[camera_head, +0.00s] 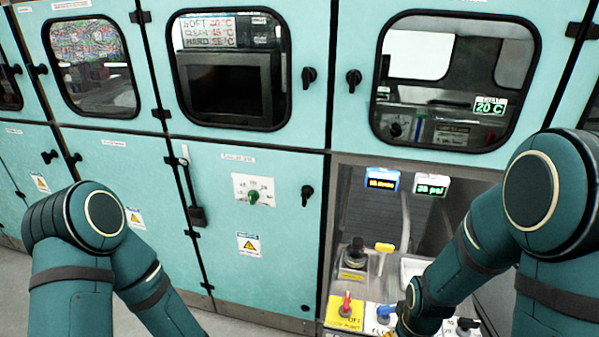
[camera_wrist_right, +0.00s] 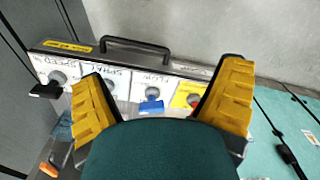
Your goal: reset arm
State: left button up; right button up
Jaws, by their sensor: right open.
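My right arm (camera_head: 465,250) reaches down from the right into an open bay in the head view. Its gripper (camera_head: 402,322) is at the bottom edge there, by the control panel and partly cut off. In the right wrist view, the right gripper (camera_wrist_right: 163,72) has its two yellow-padded fingers spread wide, with nothing between them. The knob panel lies beyond the fingertips. My left arm (camera_head: 100,250) is bent at the left of the head view. Its lower part runs out of the bottom of the picture, so its gripper is hidden.
The panel carries a red handle (camera_wrist_right: 193,100) on a yellow plate, a blue handle (camera_wrist_right: 151,106) and a black lever (camera_wrist_right: 45,91). A black bar handle (camera_wrist_right: 135,45) stands behind them. Teal cabinets (camera_head: 235,230) with windows form a wall ahead. Grey floor (camera_head: 230,322) shows below.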

pick_arm(q)
jog(key=shift+w+f, duration=0.1)
jog(key=shift+w, duration=0.05)
pick_arm(e)
jog(key=s+a+f+m+t+y, duration=0.1)
jog(key=s+a+f+m+y, duration=0.2)
jog(key=a+f, duration=0.8)
jog(key=shift+s+a+y, duration=0.3)
jog(key=shift+s+a, duration=0.15)
jog(key=shift+a, duration=0.2)
dwell(2.8)
